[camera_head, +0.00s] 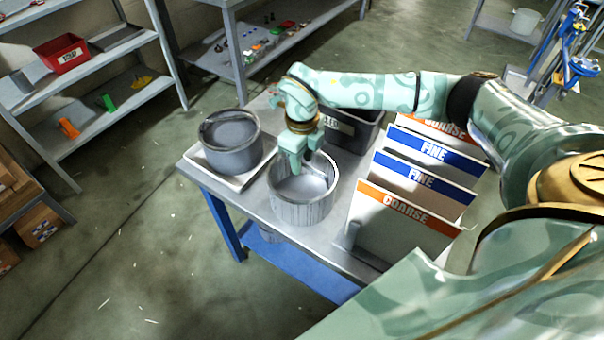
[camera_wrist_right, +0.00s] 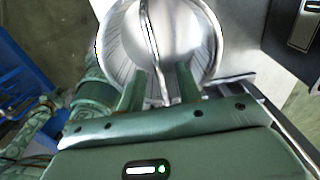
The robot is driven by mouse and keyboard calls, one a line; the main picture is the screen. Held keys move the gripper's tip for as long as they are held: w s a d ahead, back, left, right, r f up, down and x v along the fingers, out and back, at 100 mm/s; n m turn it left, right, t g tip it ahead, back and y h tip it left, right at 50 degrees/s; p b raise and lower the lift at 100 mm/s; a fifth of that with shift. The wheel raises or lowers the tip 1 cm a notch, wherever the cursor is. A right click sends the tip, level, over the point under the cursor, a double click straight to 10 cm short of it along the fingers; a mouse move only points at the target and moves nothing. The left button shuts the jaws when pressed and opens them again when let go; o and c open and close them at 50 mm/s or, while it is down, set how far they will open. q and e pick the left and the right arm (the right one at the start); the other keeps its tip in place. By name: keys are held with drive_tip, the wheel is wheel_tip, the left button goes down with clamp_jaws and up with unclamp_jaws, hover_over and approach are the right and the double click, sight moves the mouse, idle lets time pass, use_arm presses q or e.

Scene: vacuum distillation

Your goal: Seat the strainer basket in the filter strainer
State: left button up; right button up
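The silver, ribbed round vessel with a thin bail handle, which looks like the strainer basket (camera_head: 303,208), stands on the grey table. It also fills the top of the right wrist view (camera_wrist_right: 195,35). A dark grey round pot, which looks like the filter strainer (camera_head: 232,158), stands to its left on a white tray (camera_head: 246,181). My right gripper (camera_head: 301,168) points down into the basket's mouth. In the wrist view its fingers are apart, with the thin handle (camera_wrist_right: 152,40) running between them. Contact with the handle cannot be told. My left gripper is not in view.
Upright panels labelled COARSE (camera_head: 405,210) and FINE (camera_head: 432,150) stand in a rack close right of the basket. A dark labelled bin (camera_head: 350,132) stands behind it. The table's front edge is near. Shelves (camera_head: 90,115) stand apart at the left.

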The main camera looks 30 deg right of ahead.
drive_tip(key=shift+f, duration=0.15)
clamp_jaws()
idle(1.5)
